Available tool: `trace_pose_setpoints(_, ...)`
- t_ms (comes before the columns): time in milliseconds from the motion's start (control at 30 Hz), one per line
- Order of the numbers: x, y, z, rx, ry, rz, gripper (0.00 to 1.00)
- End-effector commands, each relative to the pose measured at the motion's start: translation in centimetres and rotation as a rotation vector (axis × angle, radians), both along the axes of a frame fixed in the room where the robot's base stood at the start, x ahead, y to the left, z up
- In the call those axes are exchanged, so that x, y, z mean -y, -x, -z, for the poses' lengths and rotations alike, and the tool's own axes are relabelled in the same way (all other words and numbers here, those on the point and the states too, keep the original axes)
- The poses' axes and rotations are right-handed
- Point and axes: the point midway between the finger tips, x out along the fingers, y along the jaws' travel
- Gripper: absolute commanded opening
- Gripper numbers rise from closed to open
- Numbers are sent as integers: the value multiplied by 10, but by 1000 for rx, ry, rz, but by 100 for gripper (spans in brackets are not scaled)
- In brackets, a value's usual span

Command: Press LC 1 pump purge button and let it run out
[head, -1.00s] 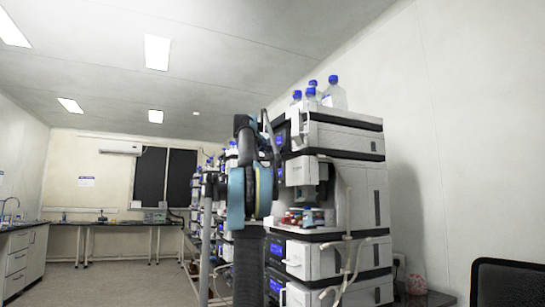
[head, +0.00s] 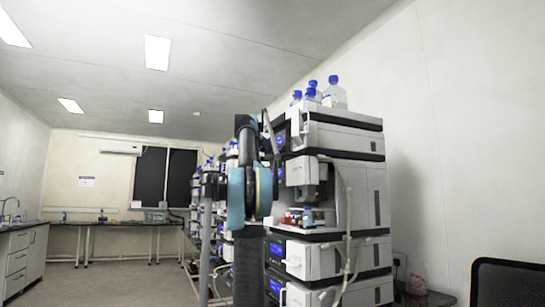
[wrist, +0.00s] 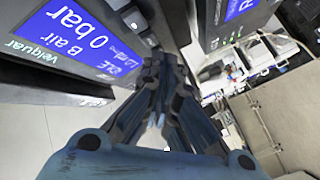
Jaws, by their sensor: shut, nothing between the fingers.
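The near column stack (head: 345,140) of white and grey modules stands on the right of the head view, with small blue screens on its front. In the wrist view a tilted blue screen (wrist: 75,35) reads "B air", "0 bar" and an idle status. Small buttons (wrist: 132,20) sit on the dark panel beside it. Their labels are too small to read, so I cannot tell which is purge. My gripper (wrist: 165,72) is shut and empty, its fingertips close to this panel edge. I cannot tell whether they touch it. My arm hides the gripper in the head view.
A second blue screen (wrist: 238,15) lies at the upper right of the wrist view. Blue-capped bottles (head: 333,93) stand on top of the stack, and tubing (head: 347,220) hangs down its side. More stacks stand behind. Open floor (head: 120,280) lies to the left.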

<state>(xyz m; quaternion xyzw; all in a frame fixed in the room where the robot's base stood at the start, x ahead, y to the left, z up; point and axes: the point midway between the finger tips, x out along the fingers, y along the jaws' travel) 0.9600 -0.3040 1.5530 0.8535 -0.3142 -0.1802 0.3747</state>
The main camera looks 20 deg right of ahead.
Motion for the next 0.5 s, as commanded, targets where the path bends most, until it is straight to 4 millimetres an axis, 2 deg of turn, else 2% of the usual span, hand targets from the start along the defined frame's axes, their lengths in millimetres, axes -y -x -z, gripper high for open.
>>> trace_pose_setpoints(500,6,1,-1,0,0,0,0)
